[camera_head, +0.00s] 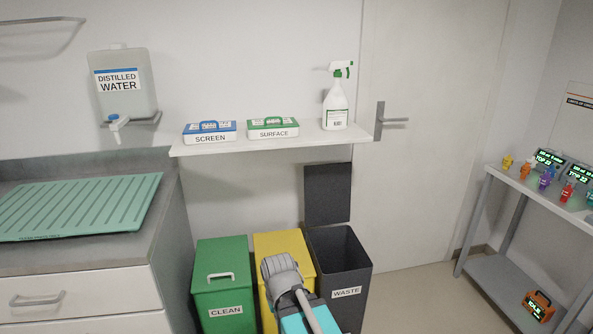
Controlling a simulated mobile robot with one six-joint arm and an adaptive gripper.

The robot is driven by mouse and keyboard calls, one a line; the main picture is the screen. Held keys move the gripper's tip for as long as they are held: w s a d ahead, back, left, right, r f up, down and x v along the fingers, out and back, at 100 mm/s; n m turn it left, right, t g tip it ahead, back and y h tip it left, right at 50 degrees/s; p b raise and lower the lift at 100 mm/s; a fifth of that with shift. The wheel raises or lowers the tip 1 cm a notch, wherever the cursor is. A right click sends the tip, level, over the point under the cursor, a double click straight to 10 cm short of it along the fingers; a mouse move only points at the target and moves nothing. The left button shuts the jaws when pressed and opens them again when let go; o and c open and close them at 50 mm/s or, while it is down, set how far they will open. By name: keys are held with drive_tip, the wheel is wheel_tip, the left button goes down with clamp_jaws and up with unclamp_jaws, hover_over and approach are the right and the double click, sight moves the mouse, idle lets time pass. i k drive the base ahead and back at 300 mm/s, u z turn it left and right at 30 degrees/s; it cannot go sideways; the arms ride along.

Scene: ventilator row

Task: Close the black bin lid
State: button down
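The black bin (349,276) marked WASTE stands at the right end of a row of bins, its top open and its dark inside showing. Its black lid (327,194) stands upright behind the opening, against the wall. Part of my arm, grey and teal, rises from the bottom edge in front of the yellow bin and beside the black bin's left side. I cannot make out my gripper's fingers in this view. The lower part of the black bin is cut off or hidden.
A green bin (222,289) marked CLEAN, with a closed lid, and a yellow bin (281,244) stand to the left. A shelf (299,139) with two boxes and a spray bottle (336,107) hangs above. Floor is clear to the right, before a grey rack (511,272).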

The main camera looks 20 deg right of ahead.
sight(327, 187)
drive_tip(key=u, duration=0.95)
drive_tip(key=k, duration=0.95)
drive_tip(key=z, duration=1.3)
drive_tip(key=i, duration=0.35)
